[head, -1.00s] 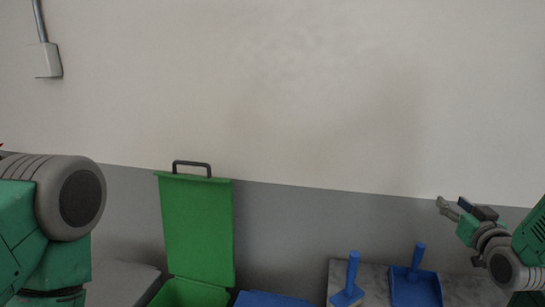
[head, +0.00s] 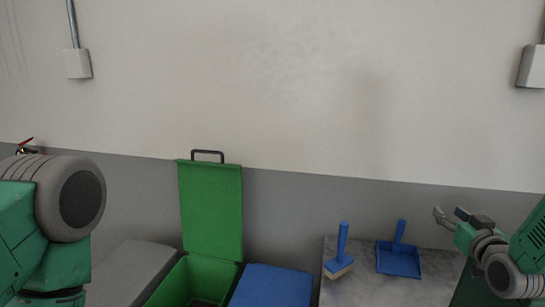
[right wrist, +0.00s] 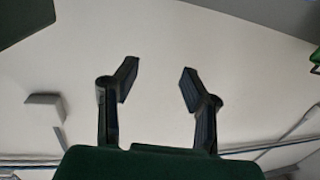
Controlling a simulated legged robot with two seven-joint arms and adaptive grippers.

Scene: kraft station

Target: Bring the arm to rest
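My right gripper (head: 449,216) is at the right of the head view, raised in front of the wall beside the marble-topped counter. In the right wrist view its two fingers (right wrist: 157,85) are spread apart with nothing between them. My left arm shows at the left edge of the head view, but its gripper is outside the picture.
A green bin (head: 211,212) stands with its lid up, beside a blue lid (head: 270,288) and a grey lid (head: 136,272). A blue-handled brush (head: 341,250) and a blue dustpan (head: 399,261) are on the marble counter (head: 358,290). Wall boxes (head: 77,64) hang above.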

